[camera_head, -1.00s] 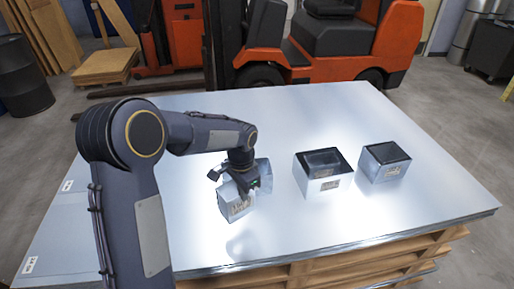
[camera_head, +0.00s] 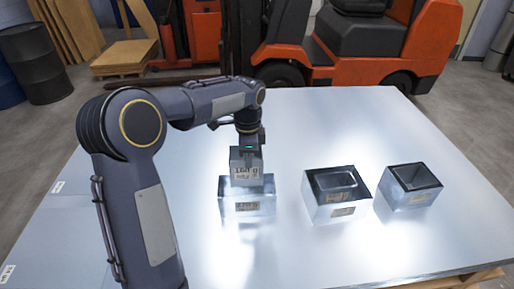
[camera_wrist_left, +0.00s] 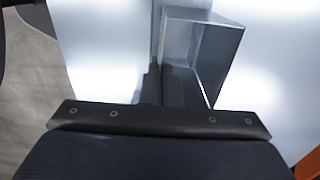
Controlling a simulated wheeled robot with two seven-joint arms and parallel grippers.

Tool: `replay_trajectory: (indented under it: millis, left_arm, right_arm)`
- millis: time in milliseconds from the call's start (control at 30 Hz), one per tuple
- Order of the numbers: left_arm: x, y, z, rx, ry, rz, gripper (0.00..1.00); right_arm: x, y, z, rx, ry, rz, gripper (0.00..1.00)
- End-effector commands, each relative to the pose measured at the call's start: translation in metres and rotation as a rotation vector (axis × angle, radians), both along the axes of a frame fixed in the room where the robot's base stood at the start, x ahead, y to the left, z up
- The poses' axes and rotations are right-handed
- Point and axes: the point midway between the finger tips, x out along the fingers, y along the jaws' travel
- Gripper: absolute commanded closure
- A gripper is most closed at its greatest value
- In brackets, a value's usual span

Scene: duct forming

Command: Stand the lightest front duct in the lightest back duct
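My left gripper (camera_head: 248,146) is shut on a small shiny metal duct (camera_head: 246,168), which hangs upright with a printed label facing the head camera. A wider metal duct (camera_head: 247,208) stands on the table directly below it. The held duct's lower edge overlaps the wider duct's opening in the head view; I cannot tell whether it is inside or just above. In the left wrist view, the dark fingers (camera_wrist_left: 165,85) are beside the wall of an open rectangular duct (camera_wrist_left: 222,45). My right gripper is not in view.
An orange forklift (camera_head: 420,45) stands beyond the table.

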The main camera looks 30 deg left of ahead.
Motion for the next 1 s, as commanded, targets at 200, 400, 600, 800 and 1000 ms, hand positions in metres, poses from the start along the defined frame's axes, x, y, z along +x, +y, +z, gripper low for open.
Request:
replay_trajectory:
  millis: [200, 400, 600, 800, 1000]
  left_arm:
    - [0.0, 0.0, -0.008, 0.0, 0.0, 0.001, 1.0]
    - [-0.001, 0.0, -0.025, 0.0, 0.0, 0.001, 1.0]
    - [-0.001, 0.0, -0.043, 0.0, 0.001, 0.001, 1.0]
    - [-0.001, 0.0, -0.063, 0.0, 0.001, 0.001, 1.0]
    - [-0.001, 0.0, -0.083, 0.001, 0.0, 0.001, 1.0]
  right_arm:
    - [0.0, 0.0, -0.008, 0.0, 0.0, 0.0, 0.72]
    - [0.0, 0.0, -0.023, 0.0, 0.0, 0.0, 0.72]
    - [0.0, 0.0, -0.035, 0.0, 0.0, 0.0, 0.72]
    - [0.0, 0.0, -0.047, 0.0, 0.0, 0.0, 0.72]
    - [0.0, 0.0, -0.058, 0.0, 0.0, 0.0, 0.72]
